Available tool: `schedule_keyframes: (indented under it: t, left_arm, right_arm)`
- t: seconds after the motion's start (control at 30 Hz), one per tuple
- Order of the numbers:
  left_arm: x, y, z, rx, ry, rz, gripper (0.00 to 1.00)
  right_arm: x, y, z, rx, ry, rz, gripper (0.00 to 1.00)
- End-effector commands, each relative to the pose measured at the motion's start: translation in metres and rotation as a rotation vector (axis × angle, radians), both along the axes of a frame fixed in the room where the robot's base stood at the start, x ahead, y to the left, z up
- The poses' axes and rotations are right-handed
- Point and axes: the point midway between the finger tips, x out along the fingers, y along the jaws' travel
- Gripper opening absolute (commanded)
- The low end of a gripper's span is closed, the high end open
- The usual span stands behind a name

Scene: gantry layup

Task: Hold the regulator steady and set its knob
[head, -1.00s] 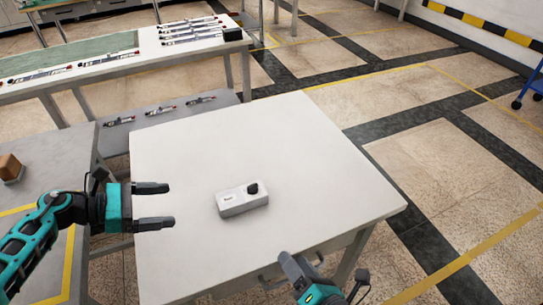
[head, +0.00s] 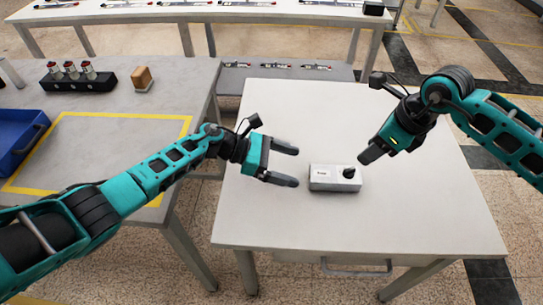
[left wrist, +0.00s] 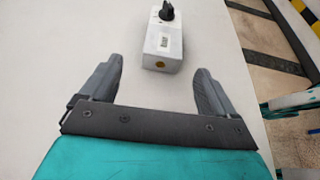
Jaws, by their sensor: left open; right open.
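The regulator (head: 325,177) is a small white box with a label and a black knob (head: 350,173) on its right part. It lies on the white table. My left gripper (head: 286,165) is open just left of the regulator, its fingers pointing at the box's end and not around it. In the left wrist view the regulator (left wrist: 162,50) lies ahead of and between the two open fingers, with its knob (left wrist: 167,12) at the far end. My right gripper (head: 368,156) is close to the knob from the upper right; the gap between its fingers is hidden.
The white table (head: 430,220) is otherwise clear. A grey table at left holds a black rack (head: 78,80) of red-topped items, a brown block (head: 142,78) and a blue bin (head: 22,140). A bench with several slim parts stands at the back.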

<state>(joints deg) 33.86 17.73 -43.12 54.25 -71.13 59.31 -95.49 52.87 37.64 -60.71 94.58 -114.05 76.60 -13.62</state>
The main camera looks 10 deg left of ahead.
Motion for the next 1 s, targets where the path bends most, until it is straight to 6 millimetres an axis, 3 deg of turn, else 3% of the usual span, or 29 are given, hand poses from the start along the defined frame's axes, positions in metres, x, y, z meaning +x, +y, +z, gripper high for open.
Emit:
schedule_keyframes:
  t: [0.1, 0.3, 0.67, 1.0]
  left_arm:
    - [0.002, -0.020, -0.005, -0.002, 0.000, -0.002, 0.89]
    - [0.004, -0.036, -0.012, -0.001, 0.000, 0.000, 0.89]
    - [0.004, -0.039, -0.013, 0.000, -0.002, 0.000, 0.89]
    - [0.004, -0.039, -0.013, 0.000, -0.002, -0.001, 0.57]
  right_arm:
    - [0.002, -0.002, 0.003, 0.000, -0.005, -0.004, 0.43]
    - [0.002, -0.002, 0.004, 0.000, -0.005, -0.004, 0.43]
    - [0.002, -0.002, 0.004, 0.000, -0.005, -0.005, 0.43]
    - [0.002, -0.002, 0.005, 0.000, -0.005, -0.005, 0.43]
